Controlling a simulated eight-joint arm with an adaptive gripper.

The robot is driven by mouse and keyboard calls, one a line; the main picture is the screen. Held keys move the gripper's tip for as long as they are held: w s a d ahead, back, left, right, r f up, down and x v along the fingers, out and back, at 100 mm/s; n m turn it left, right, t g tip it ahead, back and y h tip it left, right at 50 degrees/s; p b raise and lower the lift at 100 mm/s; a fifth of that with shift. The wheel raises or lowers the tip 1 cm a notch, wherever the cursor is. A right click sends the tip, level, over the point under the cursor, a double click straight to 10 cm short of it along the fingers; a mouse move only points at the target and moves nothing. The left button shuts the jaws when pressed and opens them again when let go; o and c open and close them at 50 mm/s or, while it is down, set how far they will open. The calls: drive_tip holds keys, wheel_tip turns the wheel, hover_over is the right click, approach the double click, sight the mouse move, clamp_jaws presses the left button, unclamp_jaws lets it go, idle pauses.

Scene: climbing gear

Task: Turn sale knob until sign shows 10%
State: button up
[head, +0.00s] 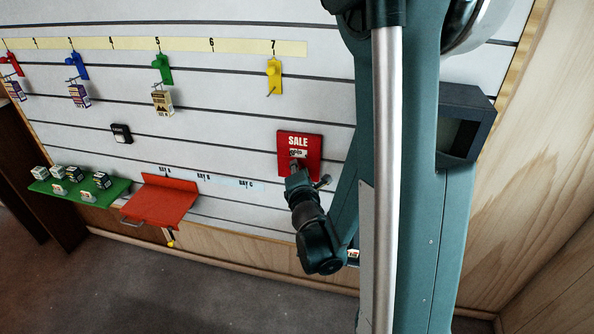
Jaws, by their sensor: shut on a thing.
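The red SALE sign (313,145) is mounted on the white slatted wall, right of the middle in the head view. It has white lettering and a small pale window (297,153) whose figures are too small and partly covered to read. My gripper (295,167) reaches up to the lower part of the sign from below. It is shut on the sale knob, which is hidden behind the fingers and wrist.
Numbered hooks hold red, blue, green and yellow tags (274,75) above. A green shelf (112,190) with small boxes and a red tray (158,203) jut out at lower left. A dark box-like screen (465,125) stands out at right.

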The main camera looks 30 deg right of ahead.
drive_tip(key=o, duration=0.9)
drive_tip(key=shift+s, duration=0.15)
drive_tip(key=shift+v, duration=5.85)
drive_tip(key=shift+a, duration=0.1)
